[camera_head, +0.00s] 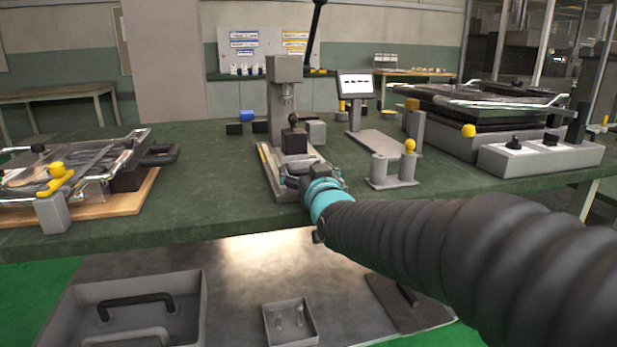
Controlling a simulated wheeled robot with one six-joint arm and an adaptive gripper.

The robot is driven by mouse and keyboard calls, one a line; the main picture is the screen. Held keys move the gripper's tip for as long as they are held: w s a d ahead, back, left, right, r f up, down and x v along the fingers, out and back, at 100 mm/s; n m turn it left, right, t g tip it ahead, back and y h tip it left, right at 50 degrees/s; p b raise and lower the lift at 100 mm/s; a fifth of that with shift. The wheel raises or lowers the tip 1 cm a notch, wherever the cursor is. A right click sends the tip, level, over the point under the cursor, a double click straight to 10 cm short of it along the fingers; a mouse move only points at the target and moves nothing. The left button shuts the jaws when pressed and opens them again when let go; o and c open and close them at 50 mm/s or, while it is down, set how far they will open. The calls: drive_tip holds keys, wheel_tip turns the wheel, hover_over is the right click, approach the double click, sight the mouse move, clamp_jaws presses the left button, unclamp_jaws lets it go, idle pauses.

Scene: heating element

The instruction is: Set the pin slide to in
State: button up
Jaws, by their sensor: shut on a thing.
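A grey press (285,75) stands on the green bench, with a long light base plate (268,160) running toward me. A black block with a round black knob (293,138) sits on this base below the press head. My gripper (294,177) is at the near end of the base, low and reaching in from the right. It is shut on a small part there, which I take to be the pin slide. The fingers and wrist hide most of that part, so I cannot tell its position.
Two grey posts on a plate (392,170), one with a yellow knob, stand right of my wrist. A small screen (356,85) stands behind. A wire-framed fixture (75,175) is at left and a grey control box (540,155) at right. Trays lie below the bench.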

drive_tip(key=o, duration=1.4)
drive_tip(key=shift+o, duration=0.2)
drive_tip(key=shift+s, duration=0.15)
drive_tip(key=v, duration=1.2)
